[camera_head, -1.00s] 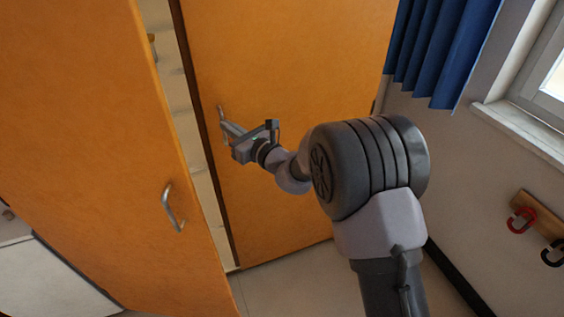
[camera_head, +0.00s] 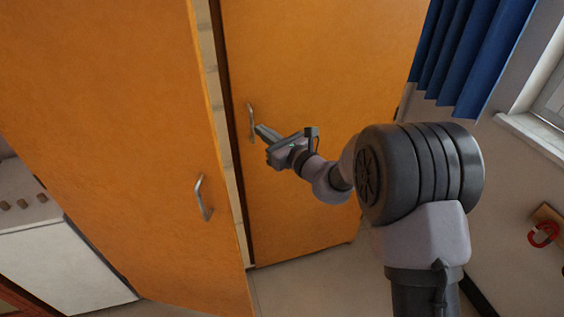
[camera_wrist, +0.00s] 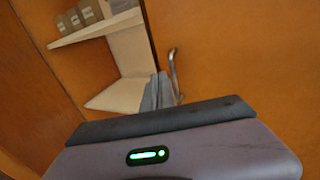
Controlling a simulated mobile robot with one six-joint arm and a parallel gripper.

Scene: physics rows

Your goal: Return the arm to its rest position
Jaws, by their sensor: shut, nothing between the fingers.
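My gripper (camera_head: 262,131) is shut and empty in the head view, at the end of my outstretched arm. Its fingertips are just to the right of the handle (camera_head: 251,122) of the right orange door (camera_head: 320,60); I cannot tell whether they touch it. In the wrist view my gripper's fingers (camera_wrist: 158,92) point forward, with the metal handle (camera_wrist: 175,72) just to their right.
The left orange door (camera_head: 110,110) stands ajar, with its own handle (camera_head: 203,198). Shelves (camera_wrist: 112,28) with several small boxes show through the gap. A white cabinet (camera_head: 65,265) is at lower left. A blue curtain (camera_head: 470,50) hangs at right beside the window sill (camera_head: 535,135).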

